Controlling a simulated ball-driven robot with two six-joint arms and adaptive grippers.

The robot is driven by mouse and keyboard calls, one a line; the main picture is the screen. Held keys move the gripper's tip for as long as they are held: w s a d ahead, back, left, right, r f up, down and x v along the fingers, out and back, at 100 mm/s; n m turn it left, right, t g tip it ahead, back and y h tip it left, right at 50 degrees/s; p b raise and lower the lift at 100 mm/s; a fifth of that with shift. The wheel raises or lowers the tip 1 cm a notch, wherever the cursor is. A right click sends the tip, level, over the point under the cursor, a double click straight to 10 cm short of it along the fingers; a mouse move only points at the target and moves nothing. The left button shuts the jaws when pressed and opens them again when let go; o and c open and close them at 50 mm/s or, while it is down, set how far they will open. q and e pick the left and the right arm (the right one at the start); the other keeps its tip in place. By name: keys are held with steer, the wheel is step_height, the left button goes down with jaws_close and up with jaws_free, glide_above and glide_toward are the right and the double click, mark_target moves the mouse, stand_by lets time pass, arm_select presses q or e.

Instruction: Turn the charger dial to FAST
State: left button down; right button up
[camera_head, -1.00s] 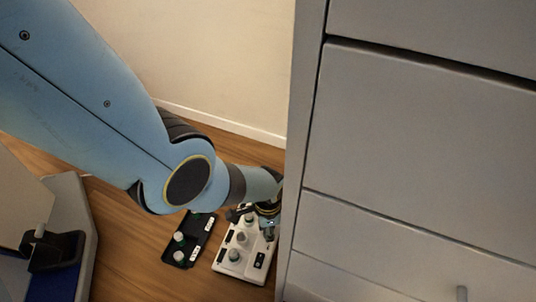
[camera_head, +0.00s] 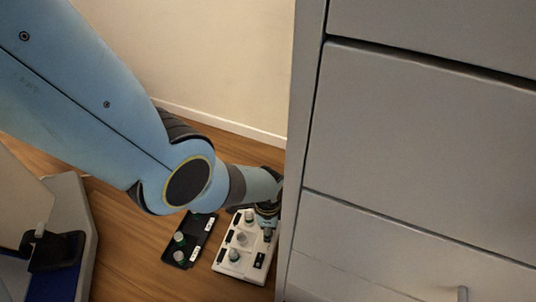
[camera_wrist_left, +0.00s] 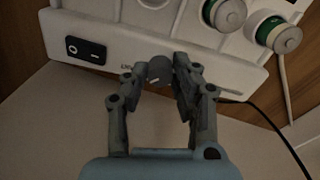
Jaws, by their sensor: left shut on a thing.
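The white charger (camera_head: 228,267) lies on the wooden floor, close beside the grey drawer cabinet. Its small dark grey dial (camera_wrist_left: 160,69) shows in the left wrist view on the charger's near edge, with a light pointer mark. The labels around the dial are too small or hidden to read. My left gripper (camera_wrist_left: 162,74) is shut on the dial, one finger on each side. In the head view my left gripper (camera_head: 268,224) is at the charger's right side and hides the dial. My right gripper is not in view.
A black rocker switch (camera_wrist_left: 86,50) is left of the dial. Green-and-silver batteries (camera_wrist_left: 278,35) stand on the charger. A black tray (camera_head: 175,247) with cells lies left of it. The grey cabinet (camera_head: 410,140) blocks the right side. A wall (camera_head: 225,60) stands behind.

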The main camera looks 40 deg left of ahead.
arm_select(q)
steer(key=c, duration=1.1)
jaws_free()
steer(key=shift+a, duration=0.1)
steer(key=shift+o, duration=0.2)
steer(key=shift+r, duration=0.1)
step_height(320, 180, up, 12)
